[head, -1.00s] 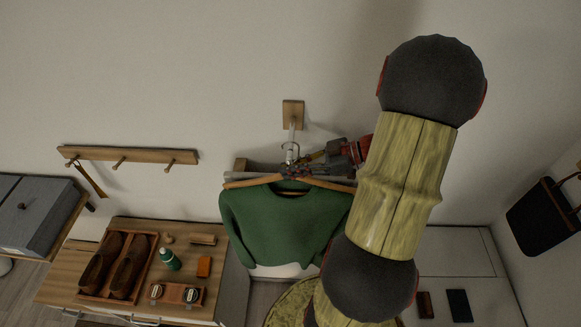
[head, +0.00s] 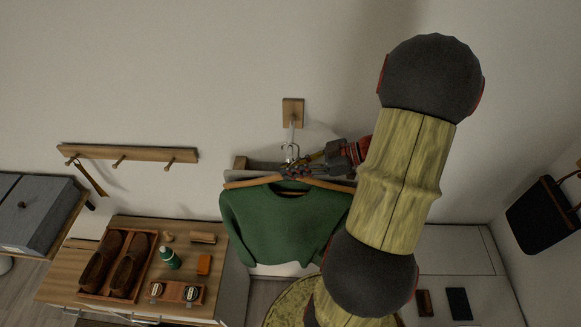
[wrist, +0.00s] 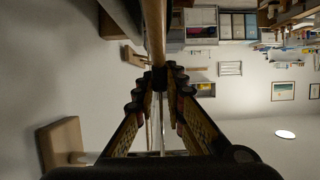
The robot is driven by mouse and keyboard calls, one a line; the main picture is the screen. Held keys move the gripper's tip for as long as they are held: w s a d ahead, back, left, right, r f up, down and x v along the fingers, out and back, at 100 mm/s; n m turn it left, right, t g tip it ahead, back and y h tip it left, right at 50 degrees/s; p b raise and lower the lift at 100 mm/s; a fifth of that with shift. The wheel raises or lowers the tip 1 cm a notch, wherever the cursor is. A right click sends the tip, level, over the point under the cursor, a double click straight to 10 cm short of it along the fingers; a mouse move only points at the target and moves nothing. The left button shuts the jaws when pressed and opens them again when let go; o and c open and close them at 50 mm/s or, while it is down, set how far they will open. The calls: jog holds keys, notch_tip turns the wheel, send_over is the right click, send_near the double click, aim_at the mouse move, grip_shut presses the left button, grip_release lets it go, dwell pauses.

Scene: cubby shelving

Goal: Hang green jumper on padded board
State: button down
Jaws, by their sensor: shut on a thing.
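The green jumper (head: 280,222) hangs on a wooden hanger (head: 252,182) in front of the wall. My gripper (head: 295,170) is shut on the middle of the hanger, just below its metal hook. In the wrist view both fingers (wrist: 159,78) close on the wooden hanger bar (wrist: 154,30). A wooden wall block (head: 293,112) with a pale metal rod is just above; the hanger hook is close to the rod's end, and I cannot tell whether they touch. A grey board with a wooden end (head: 240,163) is partly hidden behind the hanger; I cannot tell whether it is padded.
A wooden peg rail (head: 128,154) with a hanging strap is on the wall at left. A dark bag (head: 543,217) hangs at right. The wall above is clear.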

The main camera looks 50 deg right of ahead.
jog(key=shift+f, duration=0.1)
jog(key=c, duration=1.8)
grip_release()
jog(key=shift+o, duration=0.2)
jog(key=s+f+v, duration=0.1)
jog(key=f+v, duration=0.1)
jog(key=v, duration=1.7)
jog(key=shift+d+f, duration=0.25)
jog(key=shift+d, duration=0.25)
jog(key=shift+s+a, duration=0.1)
